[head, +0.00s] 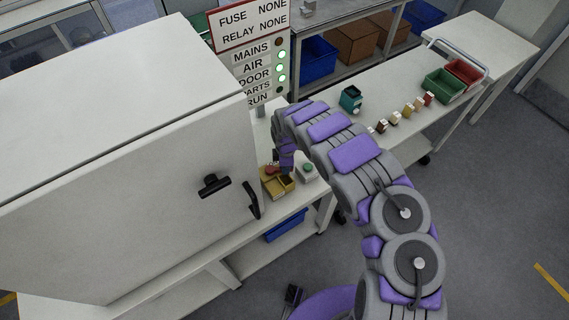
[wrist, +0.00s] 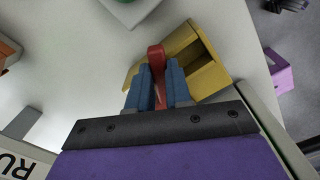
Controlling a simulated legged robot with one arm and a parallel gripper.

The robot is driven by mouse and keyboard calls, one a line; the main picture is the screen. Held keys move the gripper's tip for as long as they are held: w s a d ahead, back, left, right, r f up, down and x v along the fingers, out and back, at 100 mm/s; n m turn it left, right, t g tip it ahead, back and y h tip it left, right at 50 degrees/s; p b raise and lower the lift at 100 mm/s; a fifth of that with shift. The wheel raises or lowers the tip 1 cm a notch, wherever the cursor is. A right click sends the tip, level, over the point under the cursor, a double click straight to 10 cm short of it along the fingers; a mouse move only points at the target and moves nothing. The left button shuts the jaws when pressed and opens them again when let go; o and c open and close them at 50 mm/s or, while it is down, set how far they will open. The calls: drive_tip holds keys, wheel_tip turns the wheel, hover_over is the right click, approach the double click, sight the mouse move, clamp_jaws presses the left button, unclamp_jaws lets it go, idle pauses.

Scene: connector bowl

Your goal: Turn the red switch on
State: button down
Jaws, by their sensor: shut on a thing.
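The red switch (wrist: 157,62) shows in the wrist view as a red handle between the two blue fingers of my gripper (wrist: 158,85). My gripper is shut on it. The switch sits at a yellow box (wrist: 205,70), which lies just beyond and right of the fingers. In the head view the yellow box (head: 278,184) stands on the bench beside the white cabinet, with a bit of red (head: 271,170) at its top. My gripper (head: 286,168) reaches down to it there. Whether the switch is on or off I cannot tell.
A white cabinet (head: 130,190) with a black handle stands left of the gripper. A green button box (head: 307,171) is close on the right. Small parts and bins (head: 440,85) lie on the right bench.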

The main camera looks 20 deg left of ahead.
drive_tip(key=w+n+p, duration=0.1)
drive_tip(key=a+n, duration=0.1)
drive_tip(key=n, duration=0.1)
drive_tip(key=shift+w+r+p, duration=0.1)
drive_tip(key=shift+w+p, duration=0.25)
drive_tip(key=shift+w+a+n, duration=0.2)
drive_tip(key=shift+w+n, duration=0.05)
drive_tip(key=shift+n, duration=0.5)
drive_tip(key=shift+w+a+n, duration=0.2)
drive_tip(key=shift+w+n, duration=0.05)
drive_tip(key=shift+n, duration=0.5)
drive_tip(key=c, duration=1)
unclamp_jaws()
drive_tip(key=shift+a, duration=0.1)
drive_tip(key=shift+c, duration=0.2)
wheel_tip(320, 180, up, 17)
drive_tip(key=shift+p, duration=0.35)
